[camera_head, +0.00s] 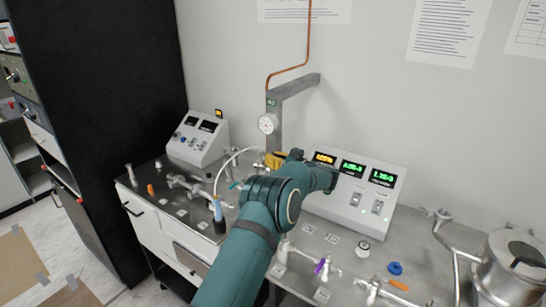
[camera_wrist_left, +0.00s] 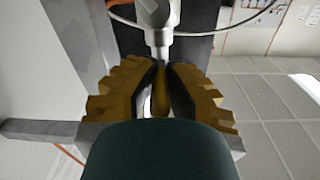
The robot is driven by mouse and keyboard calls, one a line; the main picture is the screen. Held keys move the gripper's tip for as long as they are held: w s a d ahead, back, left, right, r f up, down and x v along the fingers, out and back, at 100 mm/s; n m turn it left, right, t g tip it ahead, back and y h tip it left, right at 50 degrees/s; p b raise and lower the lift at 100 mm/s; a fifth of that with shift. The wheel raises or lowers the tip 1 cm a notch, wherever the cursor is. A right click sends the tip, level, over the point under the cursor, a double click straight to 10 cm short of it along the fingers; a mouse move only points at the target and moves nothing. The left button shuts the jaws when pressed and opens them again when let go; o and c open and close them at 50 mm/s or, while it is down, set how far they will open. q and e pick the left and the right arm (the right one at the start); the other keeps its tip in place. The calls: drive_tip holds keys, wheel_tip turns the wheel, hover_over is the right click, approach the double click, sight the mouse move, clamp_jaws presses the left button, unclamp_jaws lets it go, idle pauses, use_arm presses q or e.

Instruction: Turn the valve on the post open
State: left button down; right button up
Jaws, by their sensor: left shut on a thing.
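The grey metal post (camera_head: 273,105) stands at the back of the bench, with a round white gauge (camera_head: 267,123) on it. My left gripper (camera_head: 276,159) is at the post just below the gauge, its yellow fingers partly hidden behind my teal arm. In the left wrist view, the fingers (camera_wrist_left: 160,92) are closed around a narrow yellowish valve handle (camera_wrist_left: 160,88) below a pale grey valve body (camera_wrist_left: 157,42). Most of the handle is hidden between the dark finger pads. The valve is covered in the head view. My right gripper is out of view.
A control box with lit displays (camera_head: 352,190) stands right of the post, and a smaller one (camera_head: 197,140) stands left. Pipe fittings, a blue knob (camera_head: 395,268) and a steel vessel (camera_head: 505,275) crowd the bench. A copper pipe (camera_head: 290,70) rises above the post.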

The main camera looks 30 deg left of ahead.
use_arm(q)
drive_tip(key=shift+w+r+n+g, duration=0.15)
drive_tip(key=shift+n+g, duration=0.15)
drive_tip(key=shift+g, duration=0.2)
drive_tip(key=c, duration=1)
unclamp_jaws()
drive_tip(key=shift+a, duration=0.1)
drive_tip(key=d, duration=1.2)
drive_tip(key=shift+s, duration=0.4)
drive_tip(key=shift+s+f, duration=0.1)
drive_tip(key=shift+f, duration=0.1)
